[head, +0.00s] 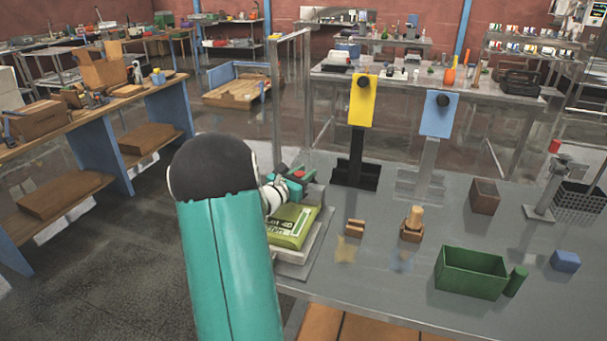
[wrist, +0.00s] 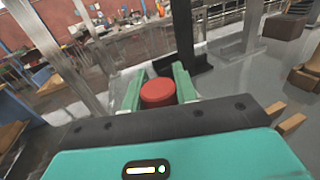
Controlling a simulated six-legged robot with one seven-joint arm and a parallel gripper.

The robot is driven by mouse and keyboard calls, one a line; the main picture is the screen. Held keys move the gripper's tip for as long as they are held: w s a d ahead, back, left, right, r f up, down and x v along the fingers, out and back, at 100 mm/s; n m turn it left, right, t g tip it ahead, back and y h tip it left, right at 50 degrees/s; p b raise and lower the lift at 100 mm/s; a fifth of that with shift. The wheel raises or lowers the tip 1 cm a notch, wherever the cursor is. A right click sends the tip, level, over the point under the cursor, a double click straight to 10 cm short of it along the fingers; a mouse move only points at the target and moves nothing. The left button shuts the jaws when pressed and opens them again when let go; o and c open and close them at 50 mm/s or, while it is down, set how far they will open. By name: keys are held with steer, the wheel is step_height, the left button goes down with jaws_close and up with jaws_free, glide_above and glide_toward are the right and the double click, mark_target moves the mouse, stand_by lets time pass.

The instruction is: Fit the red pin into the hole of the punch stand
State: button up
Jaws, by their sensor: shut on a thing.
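My gripper (head: 290,183) is at the left end of the grey table, above a green bag. It is shut on the red pin (head: 299,174). In the wrist view the red pin (wrist: 158,93) shows as a round red top between the two green fingers; its lower part is hidden. A grey metal stand with a post and a flat base (head: 540,212), which looks like the punch stand, is at the table's right side, far from my gripper. A small red part shows at its top. Its hole cannot be made out.
The green bag (head: 292,226) lies on a pale platform below my gripper. Yellow (head: 362,112) and blue (head: 438,125) panels stand upright at the table's back. A green box (head: 470,275), wooden blocks (head: 411,233), a brown box (head: 485,197) and a blue block (head: 565,261) stand between and around.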

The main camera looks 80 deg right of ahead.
steer(key=shift+f, duration=0.9)
stand_by(0.4)
steer(key=o, duration=1)
steer(key=shift+o, duration=0.2)
steer(key=v, duration=1.3)
steer(key=shift+w+a, duration=0.15)
steer(key=shift+a, duration=0.2)
